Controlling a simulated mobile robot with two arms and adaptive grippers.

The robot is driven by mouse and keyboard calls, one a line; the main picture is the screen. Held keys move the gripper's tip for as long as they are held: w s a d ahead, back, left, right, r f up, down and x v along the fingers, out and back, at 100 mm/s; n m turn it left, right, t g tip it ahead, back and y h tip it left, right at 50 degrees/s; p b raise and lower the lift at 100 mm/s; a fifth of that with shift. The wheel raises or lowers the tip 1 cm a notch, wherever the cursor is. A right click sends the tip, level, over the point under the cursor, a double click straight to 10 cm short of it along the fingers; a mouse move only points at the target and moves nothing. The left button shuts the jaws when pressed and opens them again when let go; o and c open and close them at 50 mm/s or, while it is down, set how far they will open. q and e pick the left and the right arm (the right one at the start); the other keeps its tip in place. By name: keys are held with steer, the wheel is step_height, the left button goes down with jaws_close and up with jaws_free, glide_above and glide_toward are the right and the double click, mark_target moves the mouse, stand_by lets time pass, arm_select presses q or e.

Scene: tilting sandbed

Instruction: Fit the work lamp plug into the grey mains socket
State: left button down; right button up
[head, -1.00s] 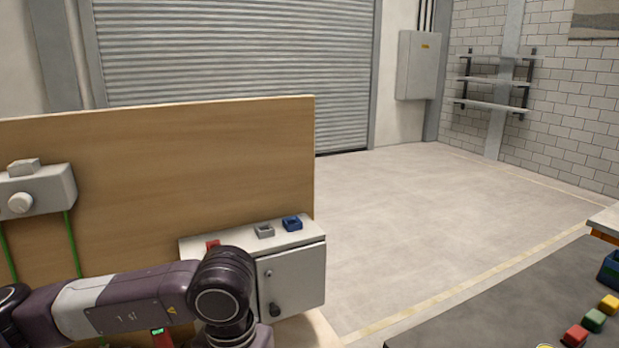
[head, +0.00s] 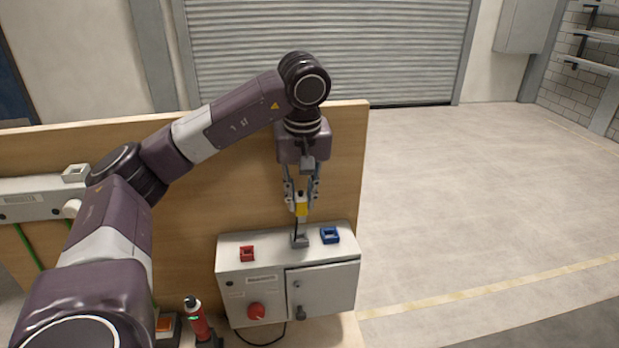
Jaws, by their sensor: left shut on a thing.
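My left gripper (head: 301,196) is shut on the yellow plug (head: 301,209) and points straight down. A dark cable runs down beside the plug. The plug is upright over the grey socket (head: 300,241) on top of the light grey cabinet (head: 267,240). A pale part shows under the yellow body; I cannot tell whether it touches or enters the socket. A red socket (head: 247,254) is to the left of the grey one and a blue socket (head: 330,235) to the right. My right gripper is not in view.
A wooden board (head: 230,190) stands behind the cabinet. A red knob (head: 257,311) and a door with a handle are on the cabinet front. A red and black tool (head: 197,318) stands at the lower left. A grey box (head: 25,198) hangs on the board. Floor to the right is clear.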

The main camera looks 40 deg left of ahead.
mark_target(299, 215)
arm_select(q)
steer(key=shift+w+a+r, duration=0.1)
steer(key=shift+a+r, duration=0.05)
steer(key=shift+s, duration=0.3)
steer(key=shift+w+f+b, duration=0.1)
steer(key=shift+f+b, duration=0.9)
steer(key=shift+f, duration=0.3)
steer(key=shift+f+b, duration=0.45)
steer(key=shift+f, duration=0.45)
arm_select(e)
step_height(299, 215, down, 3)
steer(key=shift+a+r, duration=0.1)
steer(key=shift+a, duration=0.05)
arm_select(q)
steer(key=shift+f+b, duration=0.55)
steer(key=shift+f, duration=0.1)
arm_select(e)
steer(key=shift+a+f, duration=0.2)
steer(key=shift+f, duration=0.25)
